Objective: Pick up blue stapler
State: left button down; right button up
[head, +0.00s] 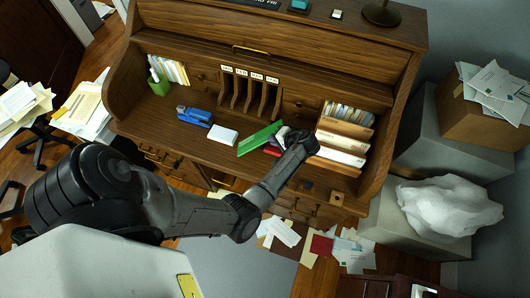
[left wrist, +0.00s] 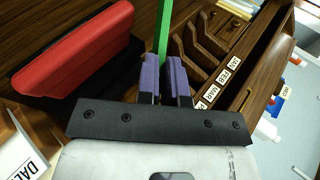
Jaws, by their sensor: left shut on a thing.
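The blue stapler (head: 195,116) lies on the wooden desk top in the head view, left of a small white block and well apart from my left gripper. My left gripper (head: 282,134) is over the right half of the desk, in front of the pigeonholes. In the left wrist view its two purple fingers (left wrist: 165,72) are shut on a thin green flat object (left wrist: 163,30). This green object (head: 260,138) sticks out to the left of the gripper in the head view. My right gripper is not in view.
A white block (head: 222,135) lies beside the stapler. A red object (left wrist: 75,45) is close by my left gripper. A green cup (head: 159,85) stands at the left. Desk room in front of the stapler looks clear.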

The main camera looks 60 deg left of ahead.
pick_arm(q)
jog(key=c, duration=1.4)
grip_release()
jog(key=p+v, duration=0.4)
jog(key=v, duration=0.4)
jog(key=shift+r, duration=0.1)
notch_tip(320, 180, up, 8)
jog(key=d+p, duration=0.2)
jog(key=p, duration=0.5)
jog(key=shift+w, duration=0.45)
